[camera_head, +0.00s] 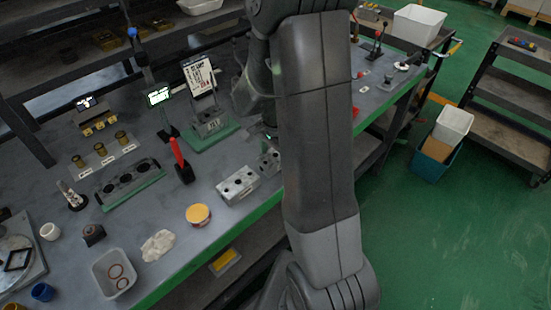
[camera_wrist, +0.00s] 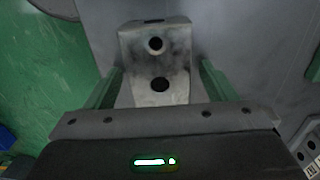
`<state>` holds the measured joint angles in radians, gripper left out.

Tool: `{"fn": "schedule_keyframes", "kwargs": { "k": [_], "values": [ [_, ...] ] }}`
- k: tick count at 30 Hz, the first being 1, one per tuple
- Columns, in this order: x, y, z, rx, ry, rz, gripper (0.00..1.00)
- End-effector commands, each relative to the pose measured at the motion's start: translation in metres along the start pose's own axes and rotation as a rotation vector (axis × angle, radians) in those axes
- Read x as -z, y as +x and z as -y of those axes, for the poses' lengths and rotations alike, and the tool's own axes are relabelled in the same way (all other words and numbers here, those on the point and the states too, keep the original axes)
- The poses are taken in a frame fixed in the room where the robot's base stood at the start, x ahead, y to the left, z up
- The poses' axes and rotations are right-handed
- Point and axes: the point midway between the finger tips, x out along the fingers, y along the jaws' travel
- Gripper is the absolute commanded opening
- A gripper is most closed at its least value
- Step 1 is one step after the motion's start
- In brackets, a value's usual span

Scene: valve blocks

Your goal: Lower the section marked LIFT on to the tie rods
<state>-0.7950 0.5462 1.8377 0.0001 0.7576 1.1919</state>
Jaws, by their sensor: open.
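In the wrist view my gripper (camera_wrist: 160,78) is open, its two green fingers apart on either side of a grey metal block (camera_wrist: 158,95) with two dark holes. Whether they touch it I cannot tell. In the head view my arm hides most of the gripper; a grey block (camera_head: 270,161) shows beside the arm. Another metal block (camera_head: 238,186) with several holes lies to its left. I cannot read LIFT on any block or make out the tie rods.
A red-handled tool (camera_head: 180,160) stands left of the blocks. An orange-lidded tin (camera_head: 198,214), a pale cloth (camera_head: 158,245) and a grey tray (camera_head: 113,272) with rings lie near the green front edge. A sign (camera_head: 199,74) stands behind. Some grey bench between these is clear.

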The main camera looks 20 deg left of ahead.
Motion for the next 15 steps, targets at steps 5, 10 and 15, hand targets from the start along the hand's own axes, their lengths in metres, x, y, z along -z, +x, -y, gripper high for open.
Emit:
{"fn": "schedule_keyframes", "kwargs": {
  "k": [5,10,15],
  "values": [
    [0.0000,-0.0003,0.0001,0.000,0.000,0.000,0.57],
    [0.0001,-0.0004,0.0001,0.000,0.000,0.000,0.23],
    [0.0002,-0.0009,0.0004,0.001,0.000,-0.001,0.15]
  ]
}}
